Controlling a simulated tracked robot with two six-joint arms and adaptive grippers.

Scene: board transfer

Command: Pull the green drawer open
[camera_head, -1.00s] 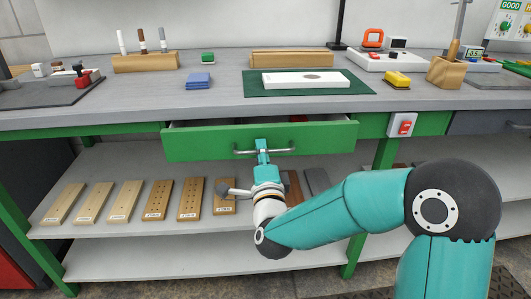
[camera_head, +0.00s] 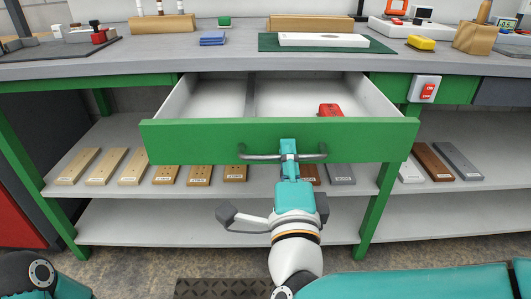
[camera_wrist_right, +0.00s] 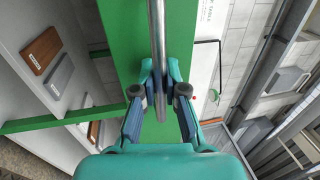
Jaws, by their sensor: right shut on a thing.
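The green drawer (camera_head: 180,138) under the workbench stands well open, its pale inside showing behind the green front. A grey bar handle (camera_head: 258,156) runs across the middle of the front. My right gripper (camera_head: 289,152) is shut on the handle. In the right wrist view the handle (camera_wrist_right: 155,30) passes between the fingers of my right gripper (camera_wrist_right: 164,95), in front of the green drawer front (camera_wrist_right: 125,35). A red object (camera_head: 330,110) lies inside the drawer at the right. A teal and dark arm part of mine shows at the lower left, but my left gripper is out of view.
The grey bench top (camera_head: 130,62) carries a green mat (camera_head: 265,43), a blue stack (camera_head: 212,39) and a yellow block (camera_head: 421,43). The shelf below (camera_head: 120,193) holds several boards.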

